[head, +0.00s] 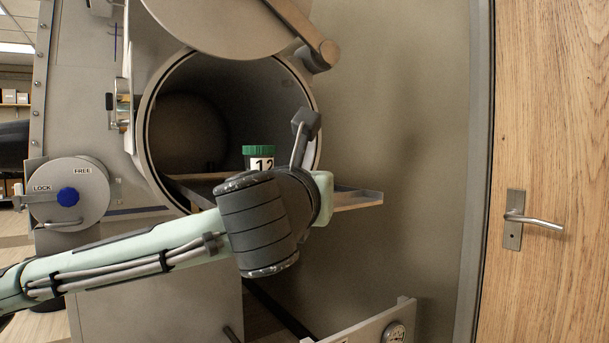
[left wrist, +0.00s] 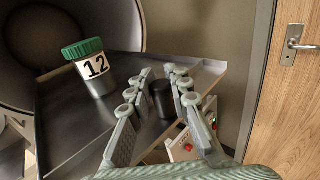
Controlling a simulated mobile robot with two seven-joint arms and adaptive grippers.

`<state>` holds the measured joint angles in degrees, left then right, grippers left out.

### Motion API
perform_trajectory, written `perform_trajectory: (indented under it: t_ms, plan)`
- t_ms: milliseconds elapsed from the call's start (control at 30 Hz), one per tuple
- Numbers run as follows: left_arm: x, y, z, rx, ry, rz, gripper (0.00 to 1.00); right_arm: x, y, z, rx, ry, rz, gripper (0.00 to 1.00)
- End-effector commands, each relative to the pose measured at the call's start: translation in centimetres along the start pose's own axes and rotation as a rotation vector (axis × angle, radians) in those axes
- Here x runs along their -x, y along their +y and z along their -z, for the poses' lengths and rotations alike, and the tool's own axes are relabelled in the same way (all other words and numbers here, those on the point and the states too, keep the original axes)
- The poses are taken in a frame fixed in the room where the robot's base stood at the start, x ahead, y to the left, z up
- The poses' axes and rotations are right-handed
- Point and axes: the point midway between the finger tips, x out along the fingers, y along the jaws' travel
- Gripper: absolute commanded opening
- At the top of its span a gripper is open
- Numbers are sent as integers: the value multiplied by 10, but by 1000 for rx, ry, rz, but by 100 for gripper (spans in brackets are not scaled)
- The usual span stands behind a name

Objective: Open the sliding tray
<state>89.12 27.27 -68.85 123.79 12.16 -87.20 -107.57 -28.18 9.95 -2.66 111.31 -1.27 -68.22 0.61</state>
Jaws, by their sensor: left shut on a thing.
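The sliding tray (head: 358,198) sticks out of the round port, its front corner showing beyond my wrist in the head view. In the left wrist view its metal floor (left wrist: 62,132) and raised edge show. A black knob (left wrist: 162,98) stands at the tray's front. My left gripper (left wrist: 159,84) has its fingers on either side of this knob and is shut on it. In the head view my wrist hides the fingers and knob. A jar with a green lid and the label 12 (head: 259,157) stands on the tray, also in the left wrist view (left wrist: 92,67). My right gripper is not in view.
The round port (head: 150,150) has its lid (head: 225,25) swung up above it. A LOCK/FREE dial with a blue knob (head: 68,196) is at left. A low grey panel (head: 365,325) stands below the tray. A wooden door (head: 555,100) is at right.

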Motion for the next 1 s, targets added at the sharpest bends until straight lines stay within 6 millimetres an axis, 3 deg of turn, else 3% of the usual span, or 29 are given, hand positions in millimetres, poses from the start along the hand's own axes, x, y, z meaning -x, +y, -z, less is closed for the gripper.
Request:
perform_trajectory:
  t_ms: [600,633,800,1000]
  plan:
    - [3,-2,1,-1,1,-3,0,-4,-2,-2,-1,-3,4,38]
    - [3,-2,1,-1,1,-3,21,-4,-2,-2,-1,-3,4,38]
    - [2,-2,0,-1,1,-2,41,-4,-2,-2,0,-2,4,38]
    - [2,-2,0,-1,0,-2,41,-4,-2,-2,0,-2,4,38]
